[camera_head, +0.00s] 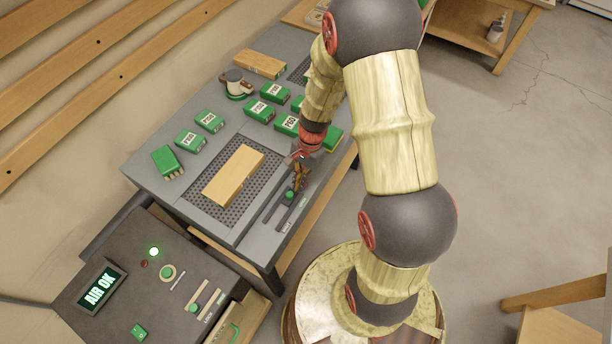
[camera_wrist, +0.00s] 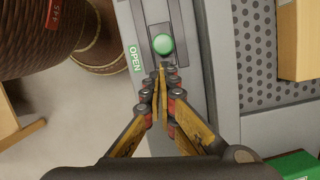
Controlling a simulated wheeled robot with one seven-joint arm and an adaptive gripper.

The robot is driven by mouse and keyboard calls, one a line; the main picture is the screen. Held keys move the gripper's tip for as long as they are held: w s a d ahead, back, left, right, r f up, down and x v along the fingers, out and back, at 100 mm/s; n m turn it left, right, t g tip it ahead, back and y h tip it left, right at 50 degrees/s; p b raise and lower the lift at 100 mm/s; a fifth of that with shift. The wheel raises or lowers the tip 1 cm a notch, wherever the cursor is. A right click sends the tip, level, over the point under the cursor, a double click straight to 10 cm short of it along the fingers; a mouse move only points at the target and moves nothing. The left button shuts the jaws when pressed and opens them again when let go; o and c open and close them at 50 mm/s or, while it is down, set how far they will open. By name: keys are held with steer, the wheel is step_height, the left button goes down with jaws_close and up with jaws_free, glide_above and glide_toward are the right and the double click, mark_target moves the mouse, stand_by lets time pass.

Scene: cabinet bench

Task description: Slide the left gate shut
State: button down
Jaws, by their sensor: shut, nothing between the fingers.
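The gate slider, with a round green knob (camera_head: 289,196), lies in a dark slot on the bench's front edge, beside the nearer perforated panel. In the wrist view the green knob (camera_wrist: 163,44) sits near the word OPEN. My gripper (camera_head: 298,188) is over this edge strip. In the wrist view my gripper's fingertips (camera_wrist: 160,74) are together, empty, and just below the knob in the picture. I cannot tell whether they touch it. The gate plate itself does not show.
A wooden block (camera_head: 234,175) lies on the perforated panel (camera_head: 203,207). Several green labelled boxes stand farther along the bench, near a sander-like tool (camera_head: 235,84). A control cabinet with an AIR OK display (camera_head: 101,287) stands at lower left. My arm hides part of the bench.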

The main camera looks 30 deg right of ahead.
steer(key=shift+a, duration=0.2)
steer(key=s+a, duration=0.1)
steer(key=a, duration=0.1)
steer(key=s+a, duration=0.1)
steer(key=a, duration=0.1)
steer(key=s+a+p, duration=0.1)
steer(key=a, duration=0.1)
steer(key=shift+s+a, duration=0.35)
steer(key=shift+s, duration=0.05)
steer(key=shift+s+a, duration=0.35)
steer(key=shift+a, duration=0.1)
steer(key=shift+w+d, duration=0.1)
steer(key=shift+d, duration=0.1)
steer(key=d, duration=0.1)
steer(key=w+d, duration=0.1)
steer(key=d+r+p, duration=0.1)
steer(key=d, duration=0.1)
steer(key=shift+w, duration=0.4)
steer(key=p+v, duration=0.2)
steer(key=v, duration=0.7)
